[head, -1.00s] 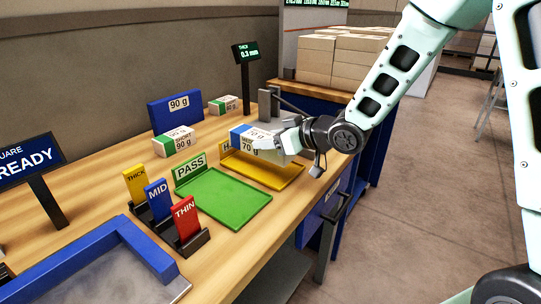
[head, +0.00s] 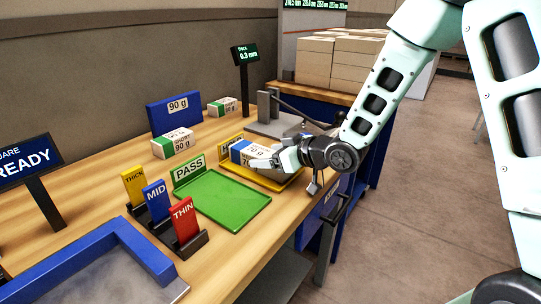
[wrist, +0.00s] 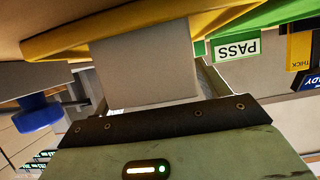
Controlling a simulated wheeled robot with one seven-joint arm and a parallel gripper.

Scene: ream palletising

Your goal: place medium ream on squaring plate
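The medium ream (head: 246,153), white with a blue end and a 70 g label, is in my gripper (head: 272,160) in the head view. It is low over the yellow tray (head: 262,179); I cannot tell whether it touches the tray. In the wrist view, a plain grey-white face (wrist: 145,65), apparently the ream, fills the space in front of my gripper, with the yellow tray edge beside it. My fingertips are mostly hidden. The squaring plate (head: 105,278) is a bare grey metal surface with a blue raised border at the lower left.
The empty green PASS tray (head: 222,200) and the THICK, MID and THIN cards (head: 158,200) stand between the yellow tray and squaring plate. A READY sign (head: 30,163) rises at left. Two green-ended reams, a blue 90 g board (head: 174,112) and a grey gauge (head: 275,125) are behind.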

